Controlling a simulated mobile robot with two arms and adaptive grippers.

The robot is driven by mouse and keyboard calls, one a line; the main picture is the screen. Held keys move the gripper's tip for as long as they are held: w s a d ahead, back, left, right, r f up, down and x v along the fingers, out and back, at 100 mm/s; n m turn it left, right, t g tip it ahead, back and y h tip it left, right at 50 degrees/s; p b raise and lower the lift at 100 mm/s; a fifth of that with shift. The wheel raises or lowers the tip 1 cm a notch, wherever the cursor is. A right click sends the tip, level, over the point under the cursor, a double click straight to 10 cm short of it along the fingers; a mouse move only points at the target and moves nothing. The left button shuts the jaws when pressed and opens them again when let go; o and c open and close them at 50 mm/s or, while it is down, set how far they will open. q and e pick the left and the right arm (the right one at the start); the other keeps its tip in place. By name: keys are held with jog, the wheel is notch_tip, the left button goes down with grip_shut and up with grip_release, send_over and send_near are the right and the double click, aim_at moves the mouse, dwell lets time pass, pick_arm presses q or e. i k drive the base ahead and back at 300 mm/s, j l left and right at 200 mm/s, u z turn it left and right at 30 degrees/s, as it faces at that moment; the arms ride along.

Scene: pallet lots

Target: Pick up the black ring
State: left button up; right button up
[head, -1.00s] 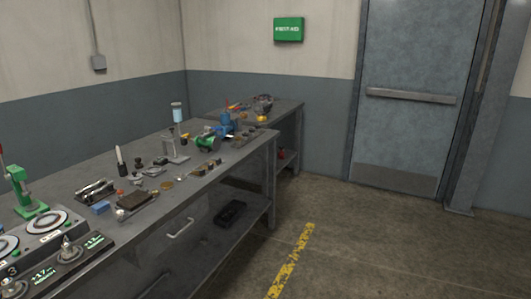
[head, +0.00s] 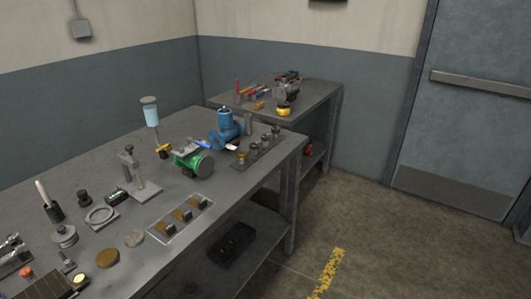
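I cannot make out a clearly black ring in the head view. A grey ring-shaped piece (head: 101,214) lies flat at the left of the near workbench (head: 95,165), among small parts. A small dark knob-like part (head: 84,197) stands behind it. A dark holder with a white-topped stick (head: 52,207) stands to its left. Neither of my grippers shows in the view.
A stand with a blue-white cylinder (head: 150,112), a green machine (head: 192,160), a blue machine (head: 226,126) and a tray with several pieces (head: 180,217) occupy the bench. A second table (head: 318,93) stands behind. Open floor (head: 400,245) lies right.

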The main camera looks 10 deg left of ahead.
aim_at(275, 131)
jog(key=i+u, duration=0.35)
jog(key=i, duration=0.2)
jog(key=i+l+u, duration=0.2)
jog(key=i+u, duration=0.15)
jog(key=i, duration=0.15)
jog(key=i+l, duration=0.35)
jog(key=i, duration=0.2)
jog(key=i+l, duration=0.35)
jog(key=i, duration=0.15)
